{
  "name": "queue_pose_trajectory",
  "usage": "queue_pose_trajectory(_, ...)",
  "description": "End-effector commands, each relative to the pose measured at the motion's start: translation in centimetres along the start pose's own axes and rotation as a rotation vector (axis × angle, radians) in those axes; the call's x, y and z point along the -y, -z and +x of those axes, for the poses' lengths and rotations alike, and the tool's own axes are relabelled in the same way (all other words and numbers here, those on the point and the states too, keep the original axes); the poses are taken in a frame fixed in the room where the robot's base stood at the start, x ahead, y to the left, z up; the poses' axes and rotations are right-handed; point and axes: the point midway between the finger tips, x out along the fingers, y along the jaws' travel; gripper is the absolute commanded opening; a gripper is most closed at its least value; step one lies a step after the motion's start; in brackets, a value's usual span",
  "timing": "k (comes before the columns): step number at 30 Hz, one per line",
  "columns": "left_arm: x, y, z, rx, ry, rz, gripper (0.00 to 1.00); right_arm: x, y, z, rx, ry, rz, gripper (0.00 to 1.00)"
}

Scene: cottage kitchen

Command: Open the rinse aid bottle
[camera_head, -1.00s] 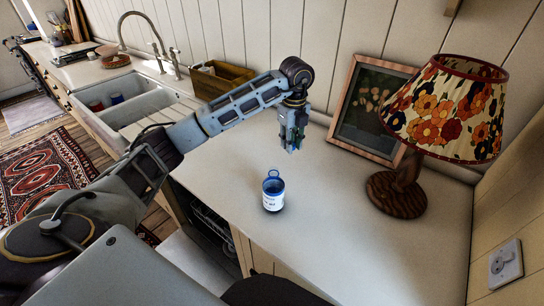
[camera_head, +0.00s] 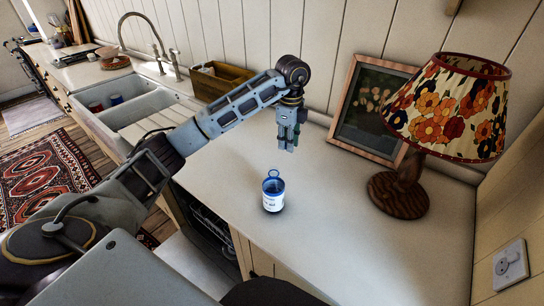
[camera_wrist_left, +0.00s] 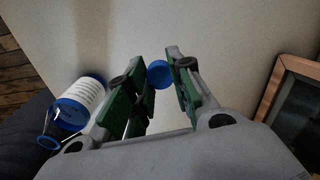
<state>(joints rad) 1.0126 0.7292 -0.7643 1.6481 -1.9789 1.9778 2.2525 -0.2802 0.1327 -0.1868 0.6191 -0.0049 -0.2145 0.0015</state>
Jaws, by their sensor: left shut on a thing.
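The rinse aid bottle (camera_head: 272,199) stands upright on the counter, white-labelled with a blue base and blue top. A blue ring (camera_head: 273,175) sticks up at its top. In the left wrist view the bottle (camera_wrist_left: 82,98) lies at the left, outside the fingers. My left gripper (camera_head: 288,145) points down above the counter, behind the bottle and apart from it. In the left wrist view its green-padded fingers (camera_wrist_left: 160,78) are shut on a small round blue cap (camera_wrist_left: 158,74). The cap cannot be made out in the head view. My right gripper is not in view.
A floral lamp (camera_head: 398,191) and a leaning framed picture (camera_head: 371,108) stand on the right of the counter (camera_head: 345,235). A wooden box (camera_head: 222,80) stands near the wall, beside the sink (camera_head: 147,108). The counter around the bottle is clear.

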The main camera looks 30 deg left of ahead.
Motion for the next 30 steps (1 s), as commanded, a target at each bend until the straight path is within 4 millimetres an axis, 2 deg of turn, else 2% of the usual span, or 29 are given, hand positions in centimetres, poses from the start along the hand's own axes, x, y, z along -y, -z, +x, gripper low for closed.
queue_pose_trajectory(11,0.0,0.0,0.4,0.0,-0.002,0.001,0.0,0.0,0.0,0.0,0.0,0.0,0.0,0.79)
queue_pose_trajectory(24,-0.1,0.0,5.6,0.0,-0.002,0.001,0.0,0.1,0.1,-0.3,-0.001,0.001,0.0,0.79)
queue_pose_trajectory(30,0.0,0.0,6.3,0.0,-0.001,0.002,0.0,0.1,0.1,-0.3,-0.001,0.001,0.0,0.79)
